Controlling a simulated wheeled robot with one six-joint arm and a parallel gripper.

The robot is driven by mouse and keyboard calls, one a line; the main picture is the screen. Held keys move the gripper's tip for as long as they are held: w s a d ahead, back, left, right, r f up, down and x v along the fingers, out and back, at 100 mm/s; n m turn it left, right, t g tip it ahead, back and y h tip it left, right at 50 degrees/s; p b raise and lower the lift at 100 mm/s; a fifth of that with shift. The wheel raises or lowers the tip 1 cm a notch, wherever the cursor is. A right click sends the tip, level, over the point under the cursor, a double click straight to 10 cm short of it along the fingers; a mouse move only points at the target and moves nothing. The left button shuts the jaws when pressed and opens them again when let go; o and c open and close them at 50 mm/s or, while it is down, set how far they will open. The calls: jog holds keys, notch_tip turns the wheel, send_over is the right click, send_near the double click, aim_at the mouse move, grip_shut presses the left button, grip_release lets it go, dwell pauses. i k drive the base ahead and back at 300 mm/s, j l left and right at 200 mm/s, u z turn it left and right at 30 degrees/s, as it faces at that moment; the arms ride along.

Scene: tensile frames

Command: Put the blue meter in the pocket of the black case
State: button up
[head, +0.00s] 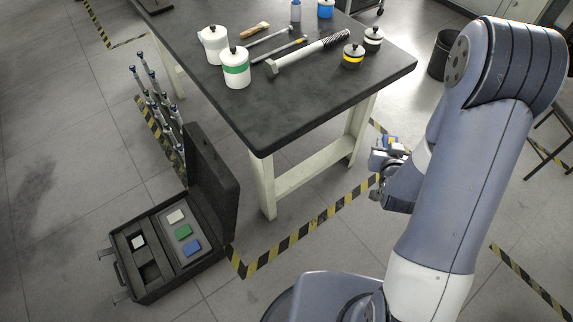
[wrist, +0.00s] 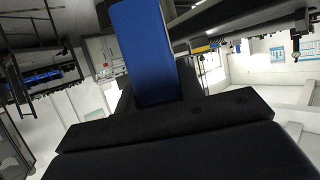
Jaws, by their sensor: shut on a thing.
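My gripper (head: 384,158) is right of the table, beside my arm, and is shut on the blue meter (head: 391,141). In the wrist view the meter (wrist: 142,52) is a blue block standing up out of the dark jaws. The black case (head: 128,296) lies open on the floor at the lower left, far from my gripper, its lid (head: 213,190) raised on the right. Its left part has a dark, empty-looking pocket (head: 150,273) and a white item (head: 137,241). Its right panel carries a white, a green and a blue block (head: 191,246).
A rack (head: 160,105) of upright tools stands behind the case. Striped tape (head: 300,235) crosses the floor. A black bin (head: 442,55) stands at the back right. Floor in front of the table is open.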

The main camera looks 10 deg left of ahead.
aim_at(153, 274)
jog(key=k+j+z, duration=0.1)
jog(key=k+j, duration=0.15)
jog(key=j, duration=0.35)
jog(key=k+j+z, duration=0.1)
jog(key=k+j, duration=0.15)
jog(key=j, duration=0.3)
jog(key=k+j+z, duration=0.1)
jog(key=k+j, duration=0.2)
jog(key=j, duration=0.3)
jog(key=k+j+z, duration=0.1)
jog(key=k+j, duration=0.2)
jog(key=j, duration=0.2)
jog(key=k+j+z, duration=0.1)
jog(key=k+j, duration=0.2)
jog(key=j, duration=0.2)
jog(key=k+j+z, duration=0.1)
jog(key=k+j, duration=0.25)
jog(key=j, duration=0.15)
